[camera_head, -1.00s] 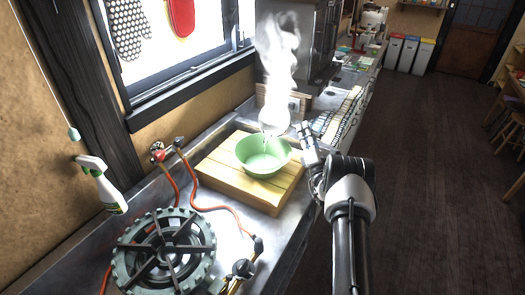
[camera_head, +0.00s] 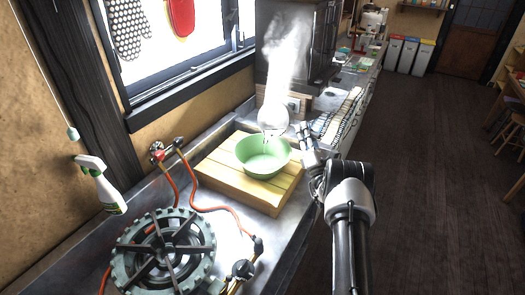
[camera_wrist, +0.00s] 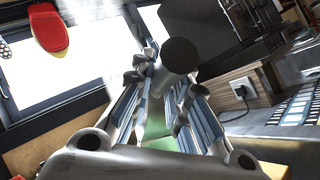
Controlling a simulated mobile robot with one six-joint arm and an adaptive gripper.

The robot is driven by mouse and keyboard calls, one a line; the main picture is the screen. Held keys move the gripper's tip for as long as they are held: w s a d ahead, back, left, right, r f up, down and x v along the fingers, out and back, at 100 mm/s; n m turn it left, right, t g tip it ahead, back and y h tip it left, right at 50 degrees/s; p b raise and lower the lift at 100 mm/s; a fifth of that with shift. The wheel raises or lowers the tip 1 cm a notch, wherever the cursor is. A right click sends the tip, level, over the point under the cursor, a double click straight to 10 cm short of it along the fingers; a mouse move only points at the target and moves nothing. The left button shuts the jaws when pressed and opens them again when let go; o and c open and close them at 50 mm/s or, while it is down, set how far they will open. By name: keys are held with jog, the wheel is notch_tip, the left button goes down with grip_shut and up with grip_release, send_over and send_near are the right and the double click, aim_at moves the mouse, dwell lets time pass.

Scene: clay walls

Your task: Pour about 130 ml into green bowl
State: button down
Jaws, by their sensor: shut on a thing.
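The green bowl (camera_head: 263,164) stands upright on a wooden board on the counter. A pale, round, glassy vessel (camera_head: 272,119) is above the bowl's far rim, tilted, with white steam rising from it. Faint clear streaks between it and the bowl may be liquid; I cannot tell the amount. My gripper (camera_head: 303,138) is to the right of the vessel, shut on it. In the wrist view my gripper (camera_wrist: 163,95) has its fingers around a part with a dark round end (camera_wrist: 180,55). A strip of green bowl (camera_wrist: 155,125) shows between the fingers.
The wooden board (camera_head: 225,180) lies on the metal counter. A gas burner (camera_head: 165,253) with orange hoses is at the front left. A spray bottle (camera_head: 102,187) is by the wall. A dark cabinet (camera_head: 320,45) stands behind. Open floor is on the right.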

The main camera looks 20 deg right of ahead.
jog(key=shift+r+h, duration=0.1)
jog(key=shift+h, duration=0.2)
jog(key=w+d+m+g+h+p, duration=0.1)
jog(key=w+d+m+g+p, duration=0.2)
jog(key=d+m+g, duration=0.2)
jog(key=shift+w+d+m+g+h+p, duration=0.3)
jog(key=shift+w+d+m+h+p, duration=0.1)
jog(key=shift+m, duration=0.8)
jog(key=shift+r, duration=0.2)
